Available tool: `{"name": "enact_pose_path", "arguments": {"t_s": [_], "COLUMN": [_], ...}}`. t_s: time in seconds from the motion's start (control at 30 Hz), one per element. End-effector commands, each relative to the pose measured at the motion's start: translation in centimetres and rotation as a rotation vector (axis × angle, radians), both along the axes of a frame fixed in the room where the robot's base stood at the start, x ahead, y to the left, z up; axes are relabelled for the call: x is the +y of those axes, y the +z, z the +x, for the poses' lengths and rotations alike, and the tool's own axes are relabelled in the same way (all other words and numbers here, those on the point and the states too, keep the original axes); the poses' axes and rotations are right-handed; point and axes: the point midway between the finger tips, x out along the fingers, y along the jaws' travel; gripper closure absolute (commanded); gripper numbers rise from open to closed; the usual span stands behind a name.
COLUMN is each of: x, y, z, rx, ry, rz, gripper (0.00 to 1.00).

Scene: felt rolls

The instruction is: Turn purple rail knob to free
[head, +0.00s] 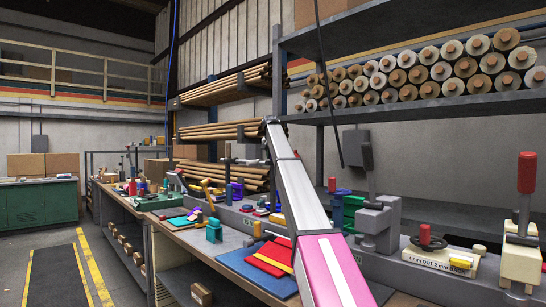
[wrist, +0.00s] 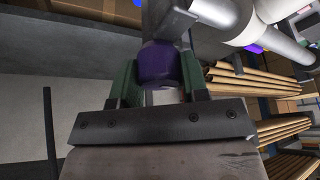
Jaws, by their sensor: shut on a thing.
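The purple knob (wrist: 160,62) shows in the wrist view as a short rounded cylinder on a grey metal part. My gripper (wrist: 160,84) has its two green-padded fingers on either side of the knob and is shut on it. The knob's far side and its base are partly hidden. In the head view my arm reaches up and away from the lower right, and its far end hides the gripped knob. Whether the knob stands at free or locked cannot be told.
The long workbench carries a grey clamp fixture (head: 377,222), a red-knobbed device (head: 522,240), a cream block with a handwheel (head: 440,258) and colored felt sheets (head: 262,265). Felt rolls (head: 430,75) fill the shelf above. A grey shelf post (head: 277,70) stands close behind my arm's end.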

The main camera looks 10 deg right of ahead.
Motion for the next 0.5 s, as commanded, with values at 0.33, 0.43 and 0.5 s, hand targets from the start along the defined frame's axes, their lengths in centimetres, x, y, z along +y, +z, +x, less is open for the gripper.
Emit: {"name": "enact_pose_path", "arguments": {"t_s": [0.33, 0.43, 0.5], "x": [-0.02, -0.02, -0.02], "y": [0.01, 0.01, 0.01], "z": [-0.03, -0.04, -0.04], "rx": [0.002, 0.002, 0.002], "ry": [-0.100, -0.107, -0.109], "rz": [0.001, 0.001, 0.001], "gripper": [0.83, 0.83, 0.83]}}
